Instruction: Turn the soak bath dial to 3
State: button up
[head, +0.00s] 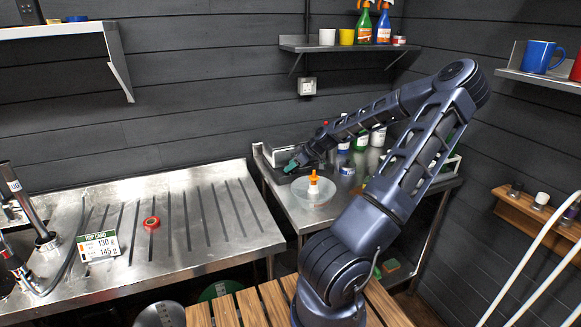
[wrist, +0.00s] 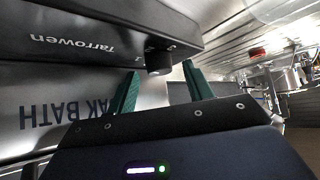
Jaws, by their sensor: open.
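The soak bath (head: 272,157) is a low box with a dark front at the back of the right steel table. In the head view my gripper (head: 292,165) hides part of the bath.
An orange-topped bottle (head: 313,184) stands in or behind a clear bowl (head: 318,197) just in front of my gripper. Several bottles and jars (head: 360,142) stand to its right. A ribbed steel drainer (head: 190,215) with a red ring (head: 151,223) lies left.

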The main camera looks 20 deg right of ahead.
jog(key=shift+w+a+f, duration=0.25)
jog(key=shift+f, duration=0.05)
jog(key=shift+c, duration=0.4)
jog(key=c, duration=0.9)
